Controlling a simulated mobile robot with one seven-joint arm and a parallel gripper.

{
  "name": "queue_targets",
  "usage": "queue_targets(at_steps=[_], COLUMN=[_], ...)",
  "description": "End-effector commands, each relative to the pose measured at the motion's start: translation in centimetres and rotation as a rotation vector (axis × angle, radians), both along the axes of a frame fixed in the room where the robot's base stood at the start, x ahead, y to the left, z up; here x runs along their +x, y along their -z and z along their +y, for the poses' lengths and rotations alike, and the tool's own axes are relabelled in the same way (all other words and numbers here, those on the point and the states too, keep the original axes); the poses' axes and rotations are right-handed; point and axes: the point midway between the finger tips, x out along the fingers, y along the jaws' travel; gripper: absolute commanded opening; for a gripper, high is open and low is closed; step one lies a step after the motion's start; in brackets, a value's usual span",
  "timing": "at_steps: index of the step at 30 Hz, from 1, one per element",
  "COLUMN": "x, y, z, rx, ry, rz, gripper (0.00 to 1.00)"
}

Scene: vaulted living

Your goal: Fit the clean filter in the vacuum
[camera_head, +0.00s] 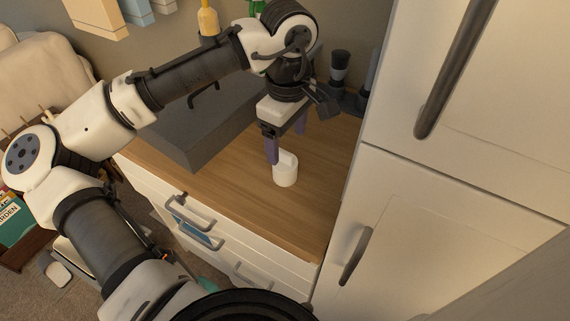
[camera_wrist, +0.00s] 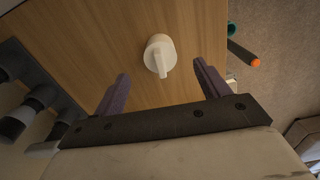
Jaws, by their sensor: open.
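A small white cylinder with a raised upright tab on top (camera_head: 285,170), which looks like the filter, stands on the wooden counter. It also shows in the wrist view (camera_wrist: 159,55), just ahead of the fingers and roughly between their lines. My gripper (camera_head: 287,147) points down above and behind the cylinder. Its two purple fingers are apart, with nothing between them. They do not appear to touch the cylinder. Dark cylindrical parts, one with a pale band (camera_head: 340,66), stand at the back of the counter. I cannot tell whether they belong to the vacuum.
The wooden counter (camera_head: 235,185) is clear around the cylinder. A large grey box-like block (camera_head: 195,130) stands at its left. A tall white cabinet (camera_head: 455,215) closes off the right. Drawers with handles (camera_head: 192,212) are below. A dark orange-tipped object (camera_wrist: 243,54) lies beyond the counter edge.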

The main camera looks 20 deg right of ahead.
Motion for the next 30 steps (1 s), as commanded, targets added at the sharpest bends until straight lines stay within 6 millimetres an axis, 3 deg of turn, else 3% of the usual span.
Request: queue_targets(at_steps=[8,18,26,30], x=[0.0,0.4,0.4,0.4], y=[2.2,6.7,7.0,7.0], z=[0.1,0.3,0.3,0.3], rx=[-0.001,-0.002,-0.004,-0.002], ry=[0.001,0.002,0.002,0.002], rz=[0.0,0.0,-0.001,-0.002], gripper=[0.75,0.75,0.75,0.58])
